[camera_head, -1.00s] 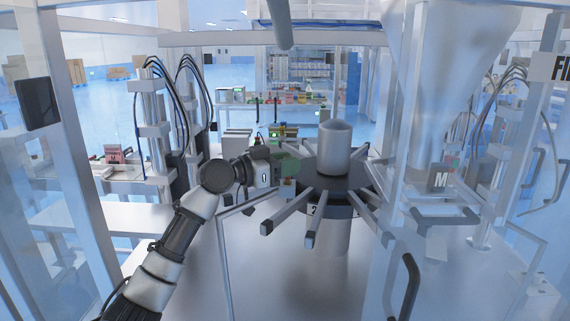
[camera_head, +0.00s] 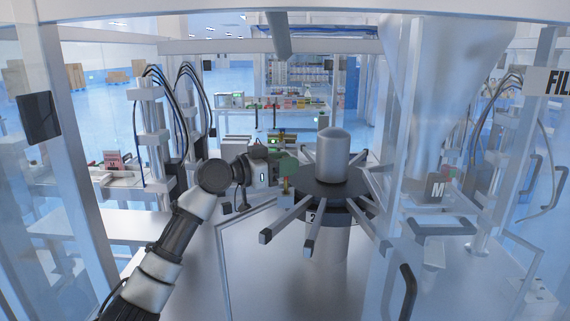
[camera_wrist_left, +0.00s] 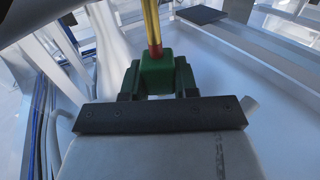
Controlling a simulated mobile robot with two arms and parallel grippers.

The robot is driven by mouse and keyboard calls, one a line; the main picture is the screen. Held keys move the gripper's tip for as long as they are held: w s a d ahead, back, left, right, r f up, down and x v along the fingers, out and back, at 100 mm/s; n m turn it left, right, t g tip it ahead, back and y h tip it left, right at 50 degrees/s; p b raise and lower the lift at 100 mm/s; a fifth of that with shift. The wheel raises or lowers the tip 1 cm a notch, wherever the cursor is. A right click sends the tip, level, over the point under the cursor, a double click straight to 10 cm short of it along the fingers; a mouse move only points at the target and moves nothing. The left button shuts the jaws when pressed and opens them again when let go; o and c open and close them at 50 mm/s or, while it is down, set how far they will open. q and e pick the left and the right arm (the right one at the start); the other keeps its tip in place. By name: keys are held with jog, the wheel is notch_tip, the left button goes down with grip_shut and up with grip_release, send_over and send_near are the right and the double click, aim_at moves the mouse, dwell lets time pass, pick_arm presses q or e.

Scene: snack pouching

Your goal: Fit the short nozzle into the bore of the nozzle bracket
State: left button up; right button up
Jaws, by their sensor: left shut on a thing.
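My left gripper (camera_head: 287,165) is at the centre of the head view, just left of the round turret, and is shut on the short nozzle. In the left wrist view the nozzle's green block (camera_wrist_left: 157,72) sits between the two dark fingers. A thin brass-coloured tube with a red band (camera_wrist_left: 152,30) extends from the block. In the head view the tube (camera_head: 285,185) shows small below the green part, pointing down. I cannot pick out the nozzle bracket or its bore with certainty. My right gripper is not in view.
The turret (camera_head: 332,155) with radiating grey arms (camera_head: 283,222) stands close right of my gripper. A large hopper (camera_head: 437,85) hangs to the right. Clear panels and frame posts (camera_head: 75,180) surround the space. Cabled columns (camera_head: 155,130) stand to the left.

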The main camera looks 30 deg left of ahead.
aim_at(285, 193)
pick_arm(q)
jog(key=shift+b, duration=0.35)
dwell(1.1)
jog(key=shift+s+f+b, duration=0.1)
jog(key=shift+f+b, duration=1.4)
jog(key=shift+f, duration=0.2)
jog(key=shift+f, duration=0.3)
jog(key=o, duration=0.5)
jog(key=shift+f, duration=0.1)
jog(key=shift+c, duration=0.2)
jog(key=o, duration=0.5)
jog(key=shift+s+a, duration=0.1)
